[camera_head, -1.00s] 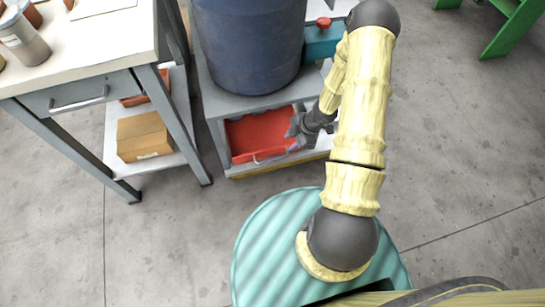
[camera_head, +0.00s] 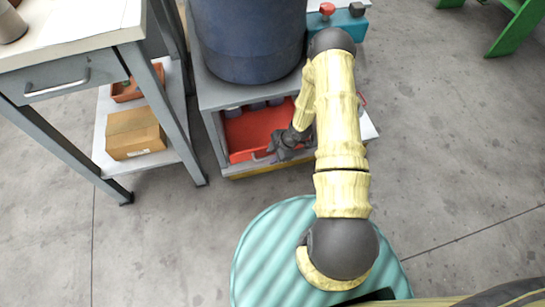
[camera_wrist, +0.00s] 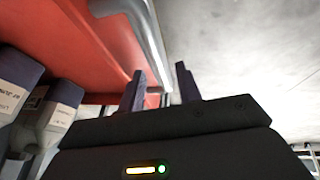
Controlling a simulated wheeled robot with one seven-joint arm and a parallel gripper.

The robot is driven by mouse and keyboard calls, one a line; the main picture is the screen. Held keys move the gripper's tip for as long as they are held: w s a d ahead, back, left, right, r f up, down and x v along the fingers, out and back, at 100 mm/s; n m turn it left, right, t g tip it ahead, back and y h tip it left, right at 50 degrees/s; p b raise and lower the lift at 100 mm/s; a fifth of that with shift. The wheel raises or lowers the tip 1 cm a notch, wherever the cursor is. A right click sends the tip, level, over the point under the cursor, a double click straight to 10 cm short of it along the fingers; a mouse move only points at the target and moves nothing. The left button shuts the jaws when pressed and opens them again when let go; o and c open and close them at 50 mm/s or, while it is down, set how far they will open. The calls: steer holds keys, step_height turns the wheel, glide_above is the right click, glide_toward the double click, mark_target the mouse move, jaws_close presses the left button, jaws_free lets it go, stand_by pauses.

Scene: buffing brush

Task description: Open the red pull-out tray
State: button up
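The red pull-out tray (camera_head: 252,131) sits in the low grey cabinet under a blue barrel. In the head view its front looks about level with the cabinet front. My gripper (camera_head: 275,150) is at the right part of the tray's front and hides some of it. In the wrist view the red tray (camera_wrist: 70,40) fills the upper left, with its grey metal handle (camera_wrist: 151,30) curving down toward my fingers. My gripper (camera_wrist: 160,85) is open, a finger on each side of the handle's lower end. Whether they touch it I cannot tell.
The blue barrel (camera_head: 247,40) stands on the cabinet (camera_head: 208,92). A workbench (camera_head: 75,30) with a grey drawer stands at left, a cardboard box (camera_head: 134,133) on its lower shelf. Labelled bottles (camera_wrist: 62,112) show in the wrist view.

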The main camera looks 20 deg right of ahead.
steer(key=shift+a+f, duration=0.1)
steer(key=shift+f, duration=0.05)
steer(key=shift+c, duration=0.2)
jaws_close()
